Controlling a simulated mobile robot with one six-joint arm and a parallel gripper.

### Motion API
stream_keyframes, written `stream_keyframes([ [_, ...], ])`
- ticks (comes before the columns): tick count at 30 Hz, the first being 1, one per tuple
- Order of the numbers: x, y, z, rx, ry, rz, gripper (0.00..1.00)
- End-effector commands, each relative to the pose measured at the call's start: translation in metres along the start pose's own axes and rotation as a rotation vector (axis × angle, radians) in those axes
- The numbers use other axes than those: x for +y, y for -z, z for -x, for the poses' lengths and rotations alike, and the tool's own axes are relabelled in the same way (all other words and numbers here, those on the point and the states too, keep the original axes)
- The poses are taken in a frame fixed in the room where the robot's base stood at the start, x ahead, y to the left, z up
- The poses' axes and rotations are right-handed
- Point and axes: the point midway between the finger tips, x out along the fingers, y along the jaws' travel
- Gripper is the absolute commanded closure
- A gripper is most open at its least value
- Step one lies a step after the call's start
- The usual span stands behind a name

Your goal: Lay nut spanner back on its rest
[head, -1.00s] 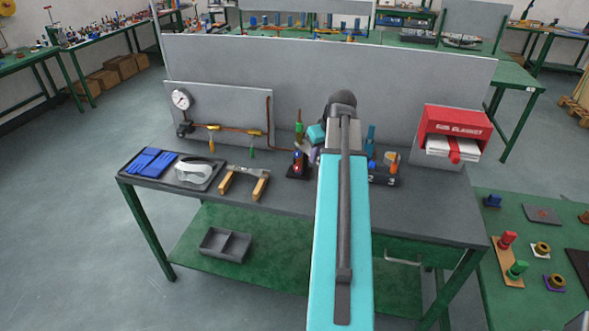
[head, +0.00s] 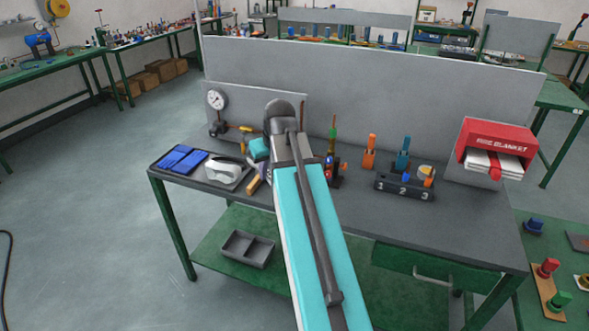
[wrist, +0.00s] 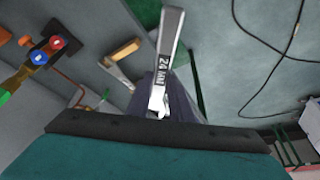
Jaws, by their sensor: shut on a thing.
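The nut spanner (wrist: 169,50), a silver bar marked 24 MM, is held in my gripper (wrist: 168,100) in the wrist view. It points away from the gripper, and its lower end is between the dark fingers. The rest, with wooden blocks (head: 253,186), stands on the grey bench right of the safety glasses, mostly behind my arm. A wooden block with grey metal beside it also shows in the wrist view (wrist: 123,51), left of the spanner and apart from it.
White safety glasses (head: 222,170) and blue gloves (head: 183,158) lie at the bench's left. A gauge panel (head: 270,105) stands behind. A valve piece with red and blue knobs (wrist: 45,50) is near. A numbered block (head: 404,188) and fire blanket box (head: 497,145) are right.

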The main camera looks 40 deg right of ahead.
Motion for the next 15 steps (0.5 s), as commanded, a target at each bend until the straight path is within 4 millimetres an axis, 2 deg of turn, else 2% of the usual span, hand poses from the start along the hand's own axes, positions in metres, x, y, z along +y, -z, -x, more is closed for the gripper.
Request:
stream_keyframes([
  [1,-0.017,0.001,-0.003,0.001,0.004,0.013,1.00],
  [15,-0.146,0.003,-0.009,0.006,0.029,0.075,1.00],
])
